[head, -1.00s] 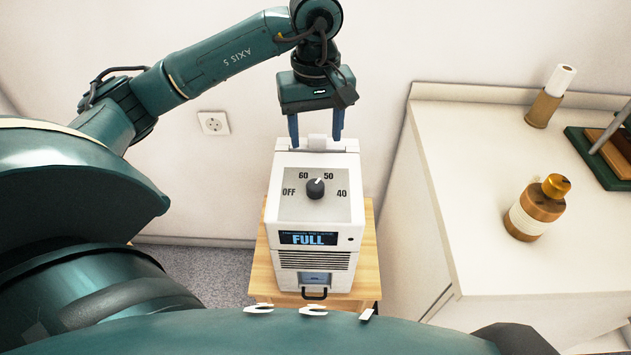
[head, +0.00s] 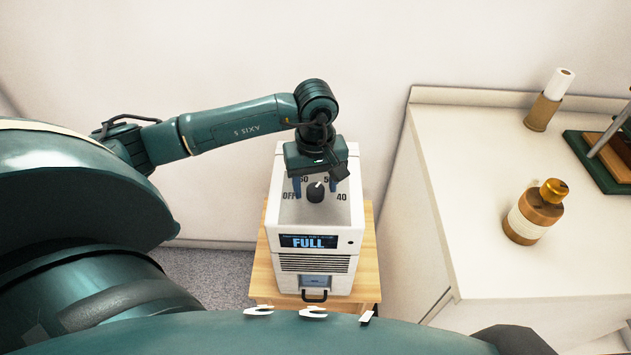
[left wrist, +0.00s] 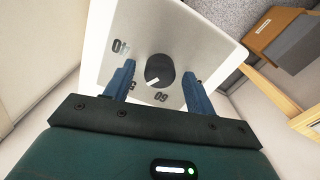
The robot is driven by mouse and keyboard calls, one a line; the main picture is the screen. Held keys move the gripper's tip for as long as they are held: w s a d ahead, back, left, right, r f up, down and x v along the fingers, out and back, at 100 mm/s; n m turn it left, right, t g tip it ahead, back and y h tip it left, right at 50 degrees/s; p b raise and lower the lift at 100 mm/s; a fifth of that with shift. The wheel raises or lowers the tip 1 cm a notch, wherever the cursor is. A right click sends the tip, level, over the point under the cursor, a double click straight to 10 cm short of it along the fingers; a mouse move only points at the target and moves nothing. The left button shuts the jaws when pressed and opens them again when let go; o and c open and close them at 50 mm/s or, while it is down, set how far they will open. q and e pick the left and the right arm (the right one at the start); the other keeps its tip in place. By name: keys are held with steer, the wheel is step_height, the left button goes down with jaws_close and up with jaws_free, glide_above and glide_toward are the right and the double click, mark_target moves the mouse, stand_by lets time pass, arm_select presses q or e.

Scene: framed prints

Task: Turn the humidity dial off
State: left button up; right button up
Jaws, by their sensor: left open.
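The humidity dial (head: 315,191) is a dark round knob with a white pointer mark, on the grey top panel of a white dehumidifier (head: 312,262). The panel is marked OFF, 60, 50 and 40. The pointer is toward the top, between 60 and 50. My left gripper (head: 315,190) is open, its blue fingers on either side of the dial in the head view. In the left wrist view the dial (left wrist: 159,70) shows between the open fingers (left wrist: 158,82), with a gap on each side. Contact cannot be told. My right gripper is not in view.
The dehumidifier stands on a small wooden table (head: 262,285). To the right is a white cabinet (head: 470,220) with an amber bottle (head: 533,212), a brown-and-white cylinder (head: 548,102) and a green-based object (head: 590,165). The wall is behind.

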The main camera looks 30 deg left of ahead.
arm_select(q)
steer(key=shift+c, duration=0.2)
steer(key=c, duration=0.9)
